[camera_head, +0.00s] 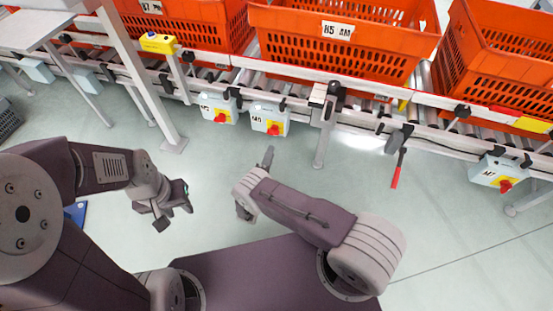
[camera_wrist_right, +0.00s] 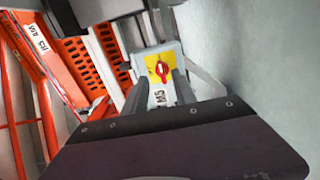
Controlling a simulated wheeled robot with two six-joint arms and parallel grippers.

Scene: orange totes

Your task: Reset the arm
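My left gripper (camera_head: 174,214) shows in the head view at the left, over the bare floor. Its two dark fingers are spread apart with nothing between them. My right gripper (camera_head: 256,180) is near the middle of the head view, in front of the conveyor and partly hidden by its own arm. In the right wrist view its two fingers (camera_wrist_right: 161,90) stand apart, with a grey switch box (camera_wrist_right: 142,66) visible in the gap behind them. I see nothing held in either gripper.
Orange totes (camera_head: 345,45) stand on a roller conveyor (camera_head: 300,88) across the top. Grey switch boxes with red knobs (camera_head: 270,119) hang from its front rail. A red-handled tool (camera_head: 397,168) hangs at the right. A metal post (camera_head: 140,75) stands at the left. The floor between is clear.

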